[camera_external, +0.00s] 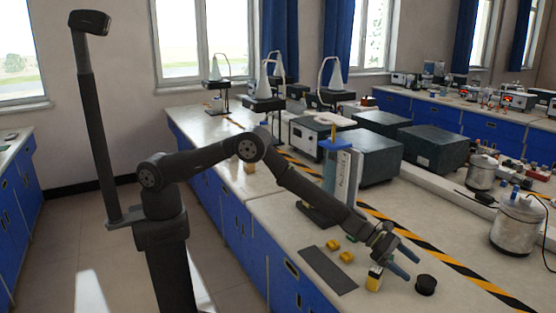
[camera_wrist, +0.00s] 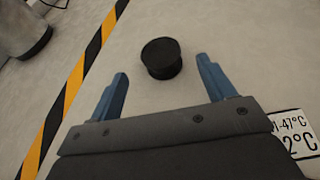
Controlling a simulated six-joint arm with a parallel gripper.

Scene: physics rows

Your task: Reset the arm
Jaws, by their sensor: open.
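My gripper (camera_external: 404,263) is at the end of my arm, stretched out low over the front of the lab bench. Its two blue fingers are spread apart with nothing between them, and it also shows in the wrist view (camera_wrist: 165,85). A black round object (camera_external: 426,285) stands on the bench just beyond the fingertips. In the wrist view this black object (camera_wrist: 161,58) sits ahead of the gap between the fingers, apart from both. A small yellow-and-white labelled object (camera_external: 374,280) stands on the bench below my gripper, partly hidden by it.
Yellow pieces (camera_external: 340,250) lie near a dark flat plate (camera_external: 328,270). A blue-topped instrument (camera_external: 340,175) stands beside my forearm. A metal pot (camera_external: 517,225) stands at the right, past the black-and-yellow tape (camera_external: 440,262). Dark boxes (camera_external: 433,147) stand farther back.

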